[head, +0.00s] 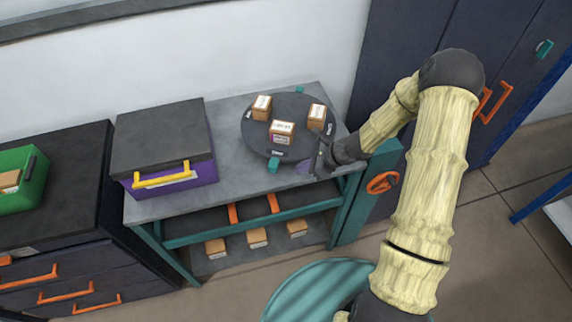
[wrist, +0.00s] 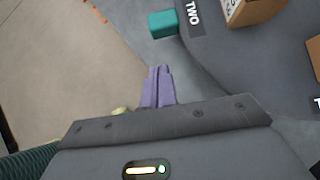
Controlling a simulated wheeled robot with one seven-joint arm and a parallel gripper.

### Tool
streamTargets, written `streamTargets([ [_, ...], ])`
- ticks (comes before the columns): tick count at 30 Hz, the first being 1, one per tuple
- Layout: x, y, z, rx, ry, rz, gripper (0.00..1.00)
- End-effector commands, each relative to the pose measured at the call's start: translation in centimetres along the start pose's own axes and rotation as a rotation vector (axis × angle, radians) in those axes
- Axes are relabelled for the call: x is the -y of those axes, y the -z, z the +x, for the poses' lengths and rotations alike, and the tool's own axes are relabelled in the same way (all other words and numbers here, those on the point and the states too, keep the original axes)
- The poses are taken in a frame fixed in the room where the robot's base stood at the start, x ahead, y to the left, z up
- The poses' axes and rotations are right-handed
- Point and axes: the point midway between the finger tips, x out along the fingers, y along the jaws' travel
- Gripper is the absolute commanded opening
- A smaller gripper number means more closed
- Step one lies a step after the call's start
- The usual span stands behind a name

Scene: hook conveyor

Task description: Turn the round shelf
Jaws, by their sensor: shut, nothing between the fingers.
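The round shelf (head: 298,104) is a dark grey disc on the grey table in the head view. Three small cardboard boxes stand on it, one of them at the front (head: 281,132). A teal knob (head: 273,165) sticks out from its front rim, and another teal knob shows at its back rim. In the wrist view the front knob (wrist: 163,24) is beside a "TWO" label on the disc (wrist: 235,62). My gripper (head: 305,168) is low at the disc's front right edge, right of the front knob. Its purple fingers (wrist: 157,85) are together and empty, apart from the knob.
A purple box with a dark lid (head: 163,140) and yellow handle stands left on the grey table (head: 228,178). Several orange-handled drawers and a green bin (head: 22,180) are farther left. Cardboard boxes lie on the lower shelf. A dark cabinet (head: 395,40) stands behind right.

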Motion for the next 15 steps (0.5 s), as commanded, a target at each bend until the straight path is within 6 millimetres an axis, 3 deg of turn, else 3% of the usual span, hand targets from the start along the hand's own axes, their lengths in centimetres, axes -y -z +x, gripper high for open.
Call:
streamTargets([
  [3,-0.1,-0.1,2.1,0.0,-0.004,0.001,0.0],
  [9,-0.1,-2.4,4.0,0.0,-0.002,-0.002,0.0],
  [15,0.0,-2.9,4.7,0.0,0.001,-0.001,0.0],
])
